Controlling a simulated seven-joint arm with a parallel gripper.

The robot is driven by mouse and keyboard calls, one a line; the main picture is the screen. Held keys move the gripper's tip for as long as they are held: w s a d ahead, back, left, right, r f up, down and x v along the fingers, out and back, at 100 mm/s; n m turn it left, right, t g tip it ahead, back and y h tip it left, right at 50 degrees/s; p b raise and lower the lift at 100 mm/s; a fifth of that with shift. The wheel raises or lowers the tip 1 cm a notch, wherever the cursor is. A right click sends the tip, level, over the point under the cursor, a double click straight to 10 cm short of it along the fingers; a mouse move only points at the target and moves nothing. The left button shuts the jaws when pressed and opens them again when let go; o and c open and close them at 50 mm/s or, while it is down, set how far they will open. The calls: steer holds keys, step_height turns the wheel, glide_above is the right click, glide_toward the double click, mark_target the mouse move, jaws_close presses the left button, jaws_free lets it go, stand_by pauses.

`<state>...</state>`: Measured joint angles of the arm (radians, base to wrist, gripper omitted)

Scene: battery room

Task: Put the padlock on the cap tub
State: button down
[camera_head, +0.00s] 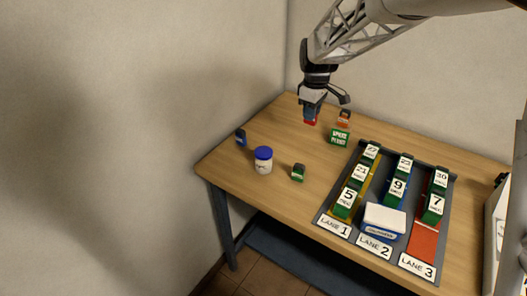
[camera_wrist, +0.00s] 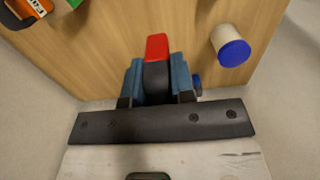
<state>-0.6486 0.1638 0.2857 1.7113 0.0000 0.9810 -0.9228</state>
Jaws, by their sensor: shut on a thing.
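My gripper (camera_head: 311,113) is shut on a small red and dark thing, which looks like the padlock (camera_wrist: 157,47). It is held above the back left part of the table, and its red end also shows below the fingers in the head view (camera_head: 310,121). The fingers hide part of it. The cap tub (camera_head: 263,160) is a white tub with a blue lid, upright on the table, nearer the front left than my gripper. It also shows at the upper right of the wrist view (camera_wrist: 231,48), apart from the gripper.
A small dark blue object (camera_head: 240,137) stands left of the tub and a green block (camera_head: 298,173) to its right. A green box (camera_head: 339,137) and an orange-labelled item (camera_head: 344,118) stand behind. A lane tray (camera_head: 325,222) with numbered blocks fills the right.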

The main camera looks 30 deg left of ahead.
steer(key=r, duration=0.2)
glide_above(263, 151)
steer(key=shift+f, duration=0.25)
steer(key=shift+f, duration=2)
steer(key=shift+f, duration=0.1)
steer(key=shift+d+f, duration=0.1)
steer(key=shift+f, duration=1.8)
steer(key=shift+f, duration=0.15)
steer(key=c, duration=1)
jaws_free()
steer(key=shift+o, duration=0.2)
